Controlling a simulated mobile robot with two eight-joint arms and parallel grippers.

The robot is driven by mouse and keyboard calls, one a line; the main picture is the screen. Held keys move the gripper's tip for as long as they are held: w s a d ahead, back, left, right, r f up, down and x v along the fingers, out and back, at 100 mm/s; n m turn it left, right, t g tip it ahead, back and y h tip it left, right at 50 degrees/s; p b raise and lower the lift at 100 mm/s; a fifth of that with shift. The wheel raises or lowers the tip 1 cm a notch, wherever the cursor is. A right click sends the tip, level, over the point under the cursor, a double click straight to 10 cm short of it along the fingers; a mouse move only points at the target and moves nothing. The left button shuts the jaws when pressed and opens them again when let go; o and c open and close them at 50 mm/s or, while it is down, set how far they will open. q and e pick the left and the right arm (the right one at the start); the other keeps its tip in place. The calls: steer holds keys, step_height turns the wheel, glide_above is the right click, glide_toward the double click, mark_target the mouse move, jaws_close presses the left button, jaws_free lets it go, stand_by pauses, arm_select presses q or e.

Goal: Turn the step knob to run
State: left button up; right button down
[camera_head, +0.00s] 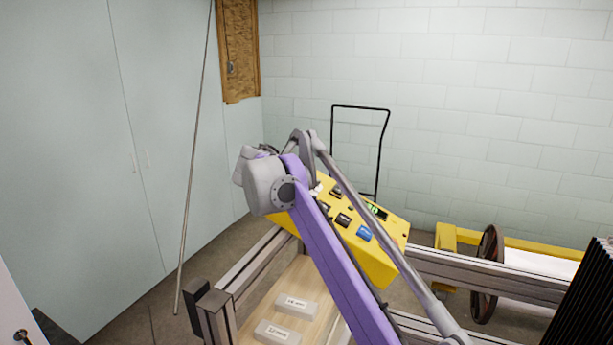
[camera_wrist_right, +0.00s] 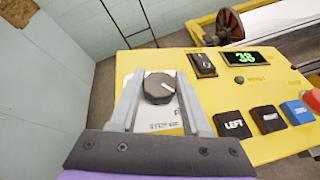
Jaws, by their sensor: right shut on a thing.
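The dark round step knob (camera_wrist_right: 159,87) sits on a white label plate (camera_wrist_right: 168,122) at the left part of the yellow control panel (camera_wrist_right: 232,95). A pale pointer line on the knob points right and slightly down; part of the plate's lettering is hidden or too small to read. My right gripper (camera_wrist_right: 161,84) has one finger on each side of the knob and is shut on it. In the head view the yellow panel (camera_head: 385,268) shows behind my purple right arm, which hides the knob and the fingertips. My left gripper is not in view.
Right of the knob are a black switch (camera_wrist_right: 203,63), a green display (camera_wrist_right: 240,58) reading 38, black buttons (camera_wrist_right: 232,125), a blue button (camera_wrist_right: 297,112) and a red button (camera_wrist_right: 313,99). Two labelled blocks (camera_head: 297,305) lie on a wooden board left of my arm.

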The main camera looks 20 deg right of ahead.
steer(key=shift+c, duration=1.8)
jaws_free()
steer(key=v, duration=1)
steer(key=shift+s+a+r, duration=0.2)
steer(key=shift+a, duration=0.05)
